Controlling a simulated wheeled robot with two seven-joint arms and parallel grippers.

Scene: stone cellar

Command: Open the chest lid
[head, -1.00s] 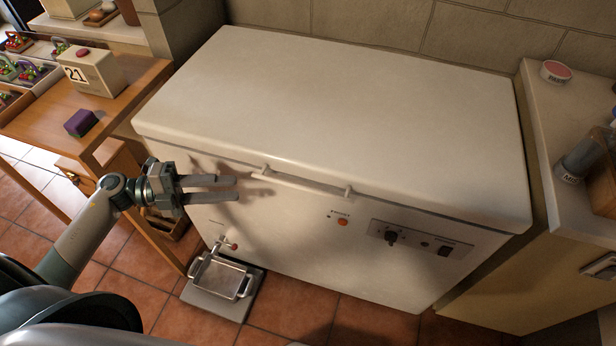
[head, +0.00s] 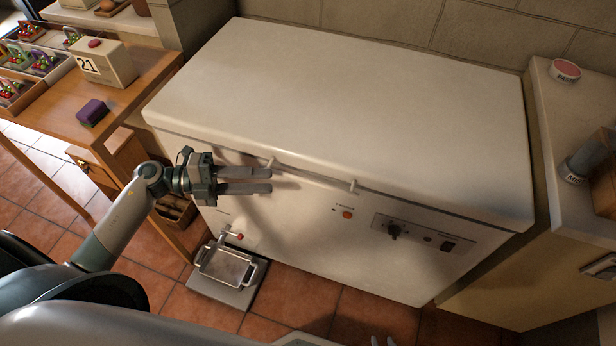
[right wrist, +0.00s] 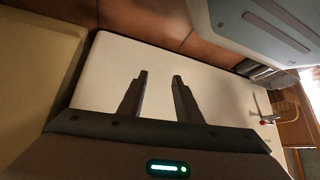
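The white chest (head: 290,245) stands in the middle of the head view against the stone wall. Its lid (head: 350,110) lies flat and closed on top. A bar handle (head: 312,173) runs along the lid's front edge. My left gripper (head: 270,181) is at the chest's front, just below the left end of the handle, with its two fingers apart and nothing seen between them. Whether it touches the handle I cannot tell. My right gripper (right wrist: 160,80) is open and empty in the right wrist view, in front of a white surface. Only its fingertips (head: 383,341) show at the bottom of the head view.
A wooden table (head: 140,100) with a purple block (head: 92,112) and a box marked 21 (head: 104,64) stands at left. A counter (head: 562,130) with a jar (head: 590,155) borders the right side.

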